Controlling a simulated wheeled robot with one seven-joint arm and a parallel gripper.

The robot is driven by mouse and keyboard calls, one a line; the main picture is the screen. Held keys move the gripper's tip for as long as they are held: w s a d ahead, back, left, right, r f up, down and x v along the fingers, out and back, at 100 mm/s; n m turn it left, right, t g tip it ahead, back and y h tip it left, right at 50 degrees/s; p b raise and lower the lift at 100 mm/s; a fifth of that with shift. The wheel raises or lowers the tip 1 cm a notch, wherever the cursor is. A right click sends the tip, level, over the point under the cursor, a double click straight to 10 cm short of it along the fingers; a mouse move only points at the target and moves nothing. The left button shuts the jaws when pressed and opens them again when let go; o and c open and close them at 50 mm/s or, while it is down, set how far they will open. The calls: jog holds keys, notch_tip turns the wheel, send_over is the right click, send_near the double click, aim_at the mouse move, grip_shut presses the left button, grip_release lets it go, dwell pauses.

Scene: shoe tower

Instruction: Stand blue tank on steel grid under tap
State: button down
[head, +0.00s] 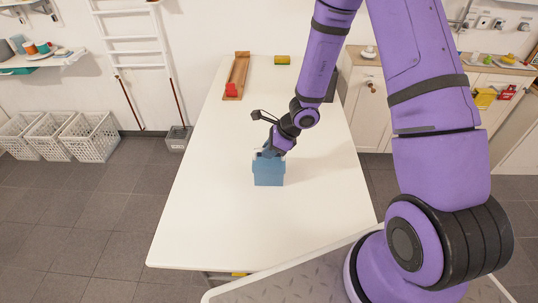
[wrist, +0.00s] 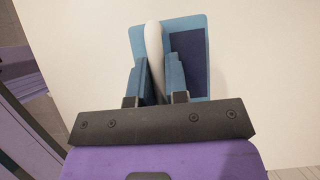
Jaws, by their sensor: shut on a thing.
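The blue tank (head: 268,172) is upright at the middle of the white table; I cannot tell whether it touches the tabletop. My gripper (head: 270,153) is at its top, coming from above. In the wrist view, my gripper (wrist: 156,78) is shut on a pale, bar-like handle (wrist: 154,42) of the tank, with a finger on each side. The tank's blue top (wrist: 193,32), with a darker blue patch, shows beyond and beside the fingers. I cannot make out a steel grid or a clear tap in either view.
The white table (head: 215,215) is largely clear around the tank. A wooden tray (head: 241,70) with a red block (head: 231,90) lies at its far left, and a yellow-green item (head: 282,60) at the far edge. White baskets (head: 90,137) stand on the floor at left.

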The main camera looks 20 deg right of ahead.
notch_tip(320, 180, up, 9)
jog(key=shift+r, duration=0.3)
jog(key=shift+d, duration=0.1)
